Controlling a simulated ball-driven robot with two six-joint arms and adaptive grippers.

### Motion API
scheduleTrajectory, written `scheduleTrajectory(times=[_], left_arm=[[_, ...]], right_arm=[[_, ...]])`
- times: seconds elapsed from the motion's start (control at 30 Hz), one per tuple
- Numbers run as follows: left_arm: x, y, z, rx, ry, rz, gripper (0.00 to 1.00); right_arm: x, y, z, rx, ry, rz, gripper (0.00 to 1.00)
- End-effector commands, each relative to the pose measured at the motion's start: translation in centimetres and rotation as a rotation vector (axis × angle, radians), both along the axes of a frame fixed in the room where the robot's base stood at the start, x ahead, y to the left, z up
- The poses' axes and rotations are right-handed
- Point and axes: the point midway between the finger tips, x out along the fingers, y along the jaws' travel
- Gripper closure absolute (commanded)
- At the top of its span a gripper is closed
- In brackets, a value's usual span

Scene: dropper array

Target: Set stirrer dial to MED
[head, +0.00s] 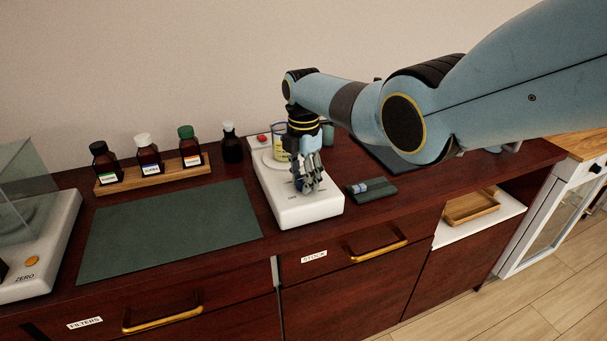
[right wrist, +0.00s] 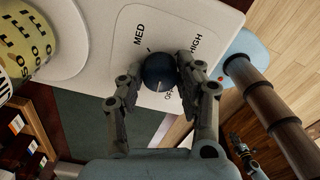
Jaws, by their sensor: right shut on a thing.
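The white stirrer (head: 300,208) stands on the dark wood counter. Its dark blue round dial (right wrist: 160,72) is on the panel, with MED (right wrist: 139,34) at upper left, HIGH (right wrist: 196,42) at upper right and OFF (right wrist: 169,95) below. A short pale mark shows on the dial's lower side, towards OFF, but it is small. My right gripper (head: 309,184) reaches down over the front of the stirrer. In the right wrist view its fingers (right wrist: 160,82) are shut on the dial, one on each side. A LOW label is not visible.
A beaker with a yellow band (head: 279,140) stands on the stirrer plate, close behind my gripper. A rack of bottles (head: 150,174) and a green mat (head: 170,228) lie to the left.

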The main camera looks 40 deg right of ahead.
Motion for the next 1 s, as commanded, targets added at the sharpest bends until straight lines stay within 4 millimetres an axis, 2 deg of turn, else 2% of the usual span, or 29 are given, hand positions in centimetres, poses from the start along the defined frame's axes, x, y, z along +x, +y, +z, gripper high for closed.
scheduleTrajectory(times=[1.0], left_arm=[[0.1, 0.0, 1.8, 0.0, -0.001, 0.0, 1.0]], right_arm=[[0.0, 0.0, 0.1, -0.001, -0.001, -0.962, 0.97]])
